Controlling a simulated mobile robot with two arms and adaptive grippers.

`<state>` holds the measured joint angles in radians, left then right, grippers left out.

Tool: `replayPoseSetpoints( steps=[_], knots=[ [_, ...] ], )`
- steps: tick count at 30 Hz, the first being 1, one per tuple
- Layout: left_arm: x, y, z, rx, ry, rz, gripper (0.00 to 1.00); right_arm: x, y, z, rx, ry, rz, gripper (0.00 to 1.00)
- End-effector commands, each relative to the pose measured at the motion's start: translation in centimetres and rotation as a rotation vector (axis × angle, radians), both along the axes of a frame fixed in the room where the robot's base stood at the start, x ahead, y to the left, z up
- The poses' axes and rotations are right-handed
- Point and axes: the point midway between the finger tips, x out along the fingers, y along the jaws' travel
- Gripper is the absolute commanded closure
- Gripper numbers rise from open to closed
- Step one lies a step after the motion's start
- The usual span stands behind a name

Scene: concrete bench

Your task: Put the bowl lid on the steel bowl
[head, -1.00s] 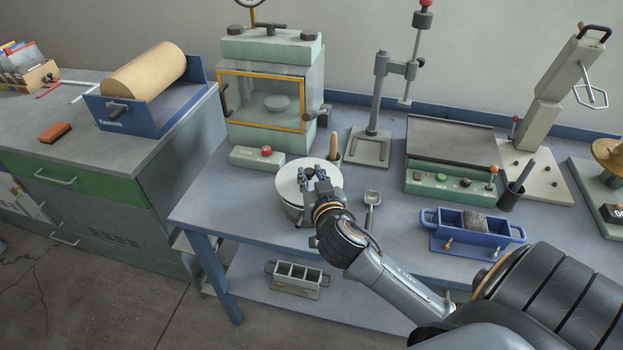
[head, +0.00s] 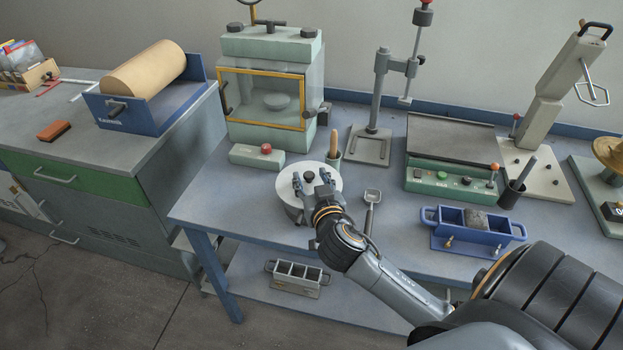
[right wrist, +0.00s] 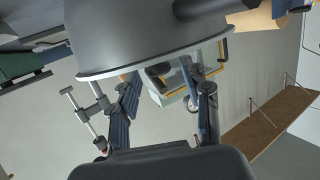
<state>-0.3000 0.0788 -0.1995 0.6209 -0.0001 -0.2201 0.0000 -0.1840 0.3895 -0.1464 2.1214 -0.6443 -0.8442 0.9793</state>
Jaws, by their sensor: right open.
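The pale round bowl lid (head: 315,164) lies over the top of the steel bowl (head: 292,212) on the blue-grey bench, and it looks level. Its dark knob (head: 309,176) stands at the centre. My right gripper (head: 311,180) is open, its fingers apart on either side of the knob, with a gap to it. In the right wrist view the steel bowl (right wrist: 150,35) fills the top, its rim edge-on, and my spread fingers (right wrist: 160,82) are below it. The bowl's near right side is hidden behind my gripper. My left gripper is not in view.
A scoop (head: 371,205) lies right of the bowl. A pot with a wooden-handled tool (head: 333,148) and a low box with a red knob (head: 257,156) stand behind it. A blue mould (head: 473,226) is further right. The bench left of the bowl is clear.

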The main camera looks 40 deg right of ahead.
Motion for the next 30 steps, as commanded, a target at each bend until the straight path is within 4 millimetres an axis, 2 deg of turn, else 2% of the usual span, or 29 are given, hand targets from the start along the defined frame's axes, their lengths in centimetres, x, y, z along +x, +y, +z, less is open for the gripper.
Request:
replayPoseSetpoints(
  steps=[7, 9, 21, 25, 30],
  knots=[
    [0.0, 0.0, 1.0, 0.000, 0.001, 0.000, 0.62, -0.1, 0.0, 1.3, -0.003, 0.000, 0.002, 0.52],
    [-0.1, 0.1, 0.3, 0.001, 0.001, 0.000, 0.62, -1.4, 0.6, 0.8, 0.003, 0.001, 0.002, 0.52],
    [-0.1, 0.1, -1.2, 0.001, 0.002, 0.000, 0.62, -9.1, 3.5, 2.5, 0.003, 0.001, 0.001, 0.52],
    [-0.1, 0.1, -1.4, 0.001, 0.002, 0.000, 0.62, -10.4, 4.0, 2.9, 0.001, 0.001, 0.000, 0.52],
    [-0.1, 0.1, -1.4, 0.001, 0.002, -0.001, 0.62, -11.0, 4.2, 3.2, -0.001, -0.001, -0.001, 0.52]
  ],
)
